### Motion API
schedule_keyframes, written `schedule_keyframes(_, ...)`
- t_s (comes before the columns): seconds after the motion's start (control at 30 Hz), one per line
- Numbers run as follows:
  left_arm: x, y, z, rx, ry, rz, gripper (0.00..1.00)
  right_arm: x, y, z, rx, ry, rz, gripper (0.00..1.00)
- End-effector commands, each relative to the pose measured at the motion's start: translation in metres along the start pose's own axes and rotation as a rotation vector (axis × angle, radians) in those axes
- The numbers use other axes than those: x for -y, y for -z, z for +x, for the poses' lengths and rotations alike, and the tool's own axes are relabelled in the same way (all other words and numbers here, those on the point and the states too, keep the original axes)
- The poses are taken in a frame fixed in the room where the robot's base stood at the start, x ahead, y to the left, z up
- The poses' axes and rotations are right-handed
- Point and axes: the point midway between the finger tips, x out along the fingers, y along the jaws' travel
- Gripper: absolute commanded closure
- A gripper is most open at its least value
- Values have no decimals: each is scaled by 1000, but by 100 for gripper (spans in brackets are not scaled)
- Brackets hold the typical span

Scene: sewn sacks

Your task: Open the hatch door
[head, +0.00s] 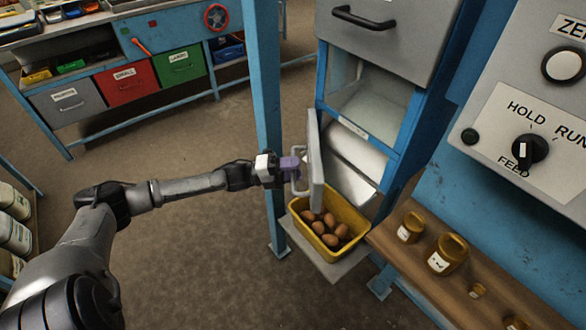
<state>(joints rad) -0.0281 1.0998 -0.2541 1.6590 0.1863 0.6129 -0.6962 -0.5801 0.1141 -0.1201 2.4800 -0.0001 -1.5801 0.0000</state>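The hatch door (316,170) is a light grey panel with a bar handle (296,183). It stands swung out from the blue cabinet, seen nearly edge-on, and the opening (348,160) behind it shows a pale sloping chute. The exact finger contact is small in the picture. My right gripper is out of view.
A yellow bin (299,205) with several brown egg-shaped things stands on a ledge below the door. A blue post (266,100) rises just behind my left gripper. A wooden shelf (400,262) with several amber jars is at the right. Open floor lies left of the door.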

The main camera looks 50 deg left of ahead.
Motion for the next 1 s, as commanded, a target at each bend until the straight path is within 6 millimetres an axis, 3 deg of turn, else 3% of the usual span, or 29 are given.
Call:
schedule_keyframes(0.27, 0, 0, -13, 1, -3, -2, 61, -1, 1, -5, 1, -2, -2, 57)
schedule_keyframes(0.8, 1, 0, -104, 3, -2, -3, 61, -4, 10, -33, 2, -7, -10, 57)
schedule_keyframes(1.0, 1, 0, -127, 1, -1, -1, 61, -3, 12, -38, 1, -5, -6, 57)
